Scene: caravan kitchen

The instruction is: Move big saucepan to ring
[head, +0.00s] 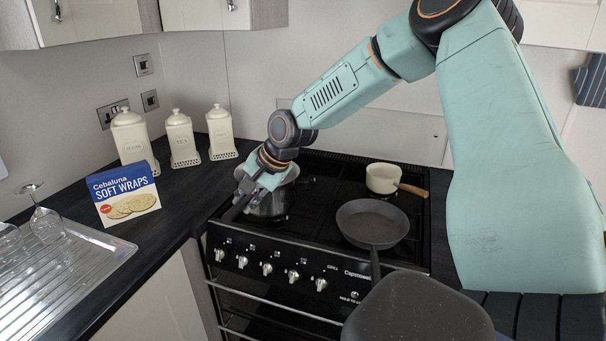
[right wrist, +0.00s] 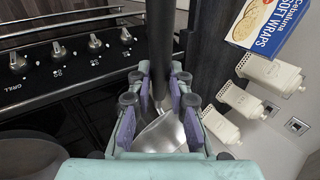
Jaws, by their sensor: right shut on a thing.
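The big saucepan (head: 275,201) is shiny steel and stands at the left side of the black hob (head: 318,232). My right gripper (head: 248,196) comes down over its near left side and hides part of it. In the right wrist view the gripper (right wrist: 158,112) is shut on the saucepan's dark handle (right wrist: 160,45), with purple-grey finger pads on both sides. The steel body of the saucepan (right wrist: 163,134) shows below the handle there. Which ring lies under the saucepan is hidden. My left gripper is not in view.
A dark frying pan (head: 372,222) sits front right on the hob, and a small cream pan (head: 382,178) with a wooden handle sits behind it. A soft wraps box (head: 125,195), cream canisters (head: 181,139) and a drainer with glasses (head: 75,262) stand at left.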

